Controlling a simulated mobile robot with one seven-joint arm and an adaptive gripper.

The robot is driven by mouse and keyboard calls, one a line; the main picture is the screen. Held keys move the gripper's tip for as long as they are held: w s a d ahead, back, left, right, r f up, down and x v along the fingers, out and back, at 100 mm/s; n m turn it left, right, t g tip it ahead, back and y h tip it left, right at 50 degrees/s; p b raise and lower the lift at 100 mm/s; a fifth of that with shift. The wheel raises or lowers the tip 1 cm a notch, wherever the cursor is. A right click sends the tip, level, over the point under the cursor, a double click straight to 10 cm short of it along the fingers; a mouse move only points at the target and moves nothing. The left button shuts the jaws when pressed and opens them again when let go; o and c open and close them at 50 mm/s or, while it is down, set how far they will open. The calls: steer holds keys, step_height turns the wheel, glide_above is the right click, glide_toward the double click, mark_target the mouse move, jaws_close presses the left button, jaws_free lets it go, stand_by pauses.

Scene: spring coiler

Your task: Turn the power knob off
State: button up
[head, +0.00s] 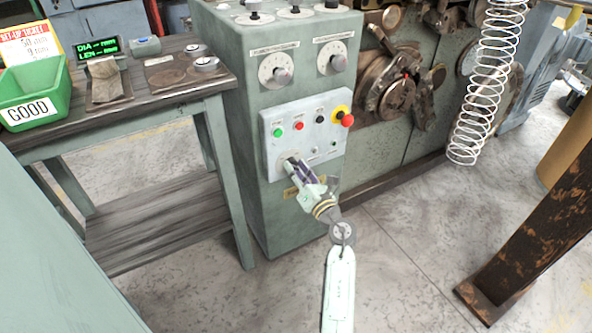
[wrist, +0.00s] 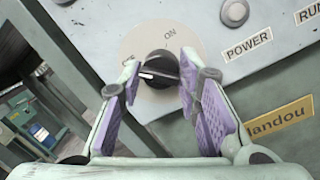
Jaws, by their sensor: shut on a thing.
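The power knob (wrist: 158,69) is round and black, on a pale round plate (wrist: 134,45) marked ON at the top and OFF at the left. Its white pointer line lies on its left side, toward the OFF mark. My gripper (wrist: 160,75) has its purple-padded fingers on either side of the knob and is shut on it. In the head view my gripper (head: 291,163) reaches the lower left of the control panel (head: 331,155), and it hides most of the knob there.
Above are a green button (head: 278,132), a red button (head: 299,126) and a red emergency stop (head: 347,120) on yellow. A workbench (head: 150,97) with a green GOOD bin (head: 32,95) stands at left. A wire spring (head: 492,85) hangs at right. The floor in front is open.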

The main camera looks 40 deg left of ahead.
steer(key=o, duration=1.1)
steer(key=v, duration=1.2)
